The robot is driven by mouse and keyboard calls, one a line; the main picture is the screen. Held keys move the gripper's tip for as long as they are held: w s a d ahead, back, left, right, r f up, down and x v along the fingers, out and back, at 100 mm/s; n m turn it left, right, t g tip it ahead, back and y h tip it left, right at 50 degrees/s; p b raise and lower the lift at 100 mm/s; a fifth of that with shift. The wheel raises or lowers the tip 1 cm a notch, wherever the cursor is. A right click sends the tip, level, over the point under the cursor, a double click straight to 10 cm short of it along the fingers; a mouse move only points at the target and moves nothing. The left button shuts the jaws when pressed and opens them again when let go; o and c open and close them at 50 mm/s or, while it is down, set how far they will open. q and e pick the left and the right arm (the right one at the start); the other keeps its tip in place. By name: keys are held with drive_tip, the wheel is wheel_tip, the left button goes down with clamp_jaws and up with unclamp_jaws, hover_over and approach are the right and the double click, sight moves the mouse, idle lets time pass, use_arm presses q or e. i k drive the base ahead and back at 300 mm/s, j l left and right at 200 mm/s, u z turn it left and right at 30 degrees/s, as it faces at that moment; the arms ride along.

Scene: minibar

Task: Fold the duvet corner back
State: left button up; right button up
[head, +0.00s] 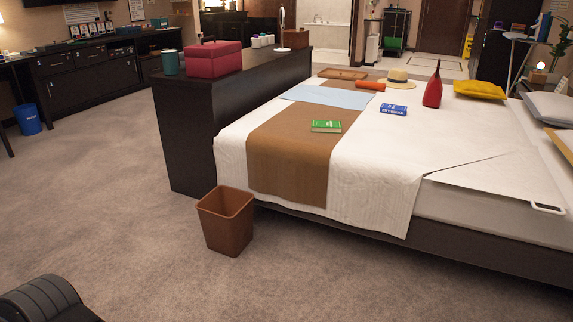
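The white duvet (375,185) lies over the bed, and its near side hangs over the edge. A brown runner (290,155) crosses it. Toward the right, a thin white flap (490,176) lies flat over the mattress (475,208), with a slanting edge where it meets the rest of the duvet. A white loop-like tab (547,208) sits at the flap's near right corner, close to the bed's edge.
A brown bin (226,222) stands on the carpet by the bed's near left corner. A dark cabinet (190,135) bounds the bed's foot.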

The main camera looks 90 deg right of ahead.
sight(524, 174)
drive_tip(key=z, duration=4.25)
drive_tip(key=i+z, duration=0.1)
drive_tip(key=z, duration=0.35)
drive_tip(key=i+j+z, duration=0.1)
drive_tip(key=z, duration=0.35)
drive_tip(key=i+j+z, duration=0.1)
drive_tip(key=z, duration=0.35)
drive_tip(key=i+j+z, duration=0.15)
drive_tip(key=j, duration=0.3)
drive_tip(key=i+j+z, duration=0.1)
drive_tip(key=j, duration=0.35)
drive_tip(key=i+j+z, duration=0.15)
drive_tip(key=j, duration=0.35)
drive_tip(key=j+z, duration=0.15)
drive_tip(key=j, duration=0.3)
drive_tip(key=i, duration=0.05)
